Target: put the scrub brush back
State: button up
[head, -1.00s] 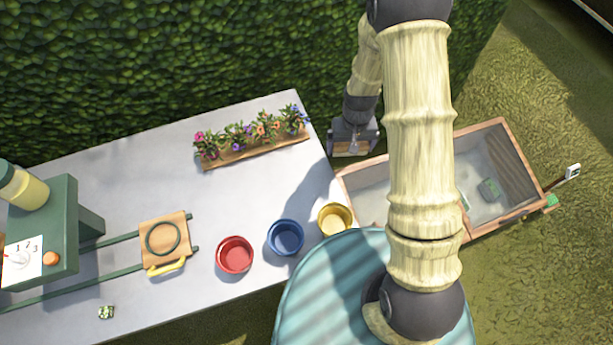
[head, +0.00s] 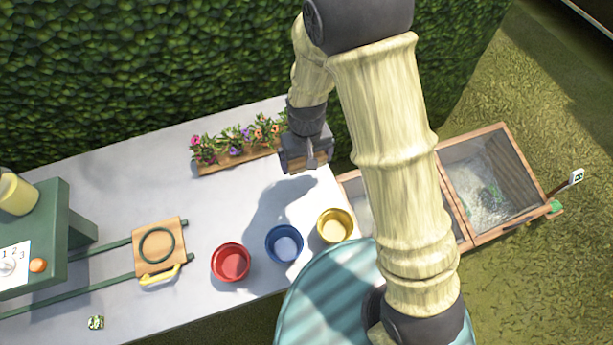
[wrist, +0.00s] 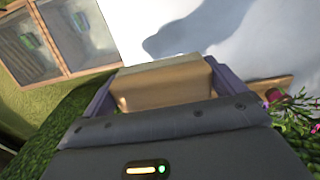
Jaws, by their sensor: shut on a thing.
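My gripper (head: 306,158) is high over the back right part of the table, by the right end of the flower planter. In the wrist view its two purple-grey fingers (wrist: 162,92) are shut on a tan wooden block, which I take to be the scrub brush (wrist: 160,83). No bristles show. In the head view the gripper and arm hide the brush almost wholly.
The flower planter (head: 215,169) lies along the table's (head: 120,180) back edge. Red (head: 231,262), blue (head: 284,244) and yellow (head: 335,225) bowls stand near the front. A two-part wooden-framed box (head: 505,133) is at the right, partly behind my arm. A hedge (head: 150,60) stands behind.

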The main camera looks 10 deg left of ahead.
send_over(306, 182)
notch_tip(306, 182, down, 4)
jog(key=shift+w+f, duration=0.1)
jog(key=shift+f, duration=2.05)
jog(key=shift+f, duration=0.15)
jog(key=o, duration=0.6)
